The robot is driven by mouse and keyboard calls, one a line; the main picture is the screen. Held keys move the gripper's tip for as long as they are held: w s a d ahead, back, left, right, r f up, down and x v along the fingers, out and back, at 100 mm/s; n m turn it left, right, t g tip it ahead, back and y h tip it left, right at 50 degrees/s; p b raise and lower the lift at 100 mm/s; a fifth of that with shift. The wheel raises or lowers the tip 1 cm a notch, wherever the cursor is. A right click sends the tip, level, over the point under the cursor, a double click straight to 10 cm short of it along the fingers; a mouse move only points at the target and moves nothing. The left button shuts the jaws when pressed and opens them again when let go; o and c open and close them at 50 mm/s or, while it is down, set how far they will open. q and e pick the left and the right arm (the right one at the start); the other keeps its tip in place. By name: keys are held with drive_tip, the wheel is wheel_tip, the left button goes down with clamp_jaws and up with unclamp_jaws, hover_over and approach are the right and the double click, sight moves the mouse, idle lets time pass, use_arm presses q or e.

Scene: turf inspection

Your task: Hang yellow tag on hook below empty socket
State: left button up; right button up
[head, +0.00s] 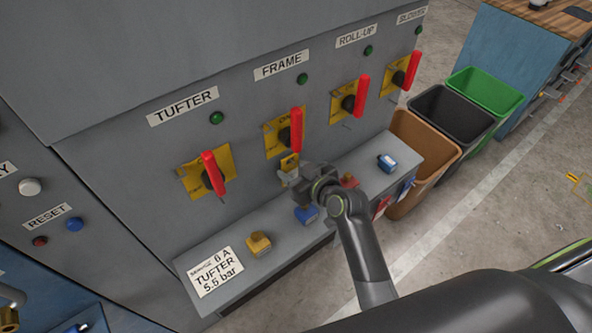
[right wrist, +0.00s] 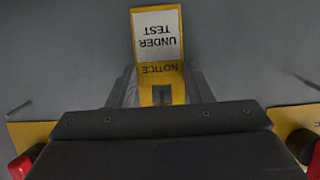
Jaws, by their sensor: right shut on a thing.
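My right gripper (head: 290,177) is shut on a yellow-and-white tag (head: 289,163), held close to the grey panel below the FRAME switch (head: 283,133). In the right wrist view the tag (right wrist: 157,35) reads "NOTICE" and "UNDER TEST" upside down, with its yellow end between the fingers (right wrist: 160,93). Thin hooks stick out of the panel at the left (right wrist: 18,109) and right (right wrist: 306,83) in that view. I cannot tell whether the tag touches a hook; any hook behind it is hidden. No empty socket is clear to me. My left gripper is not in view.
A ledge (head: 225,252) below the switches bears a yellow block (head: 258,243), a blue one (head: 306,213), a red one (head: 348,181) and another blue one (head: 387,162). Red switch handles (head: 213,172) jut from the panel. Bins (head: 451,118) stand at the right.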

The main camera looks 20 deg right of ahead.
idle(0.4)
drive_tip(key=o, duration=1.1)
drive_tip(key=v, duration=1.7)
drive_tip(key=shift+s+r+b, duration=0.15)
drive_tip(key=shift+s+b, duration=0.05)
drive_tip(key=shift+b, duration=0.15)
drive_tip(key=shift+d, duration=0.1)
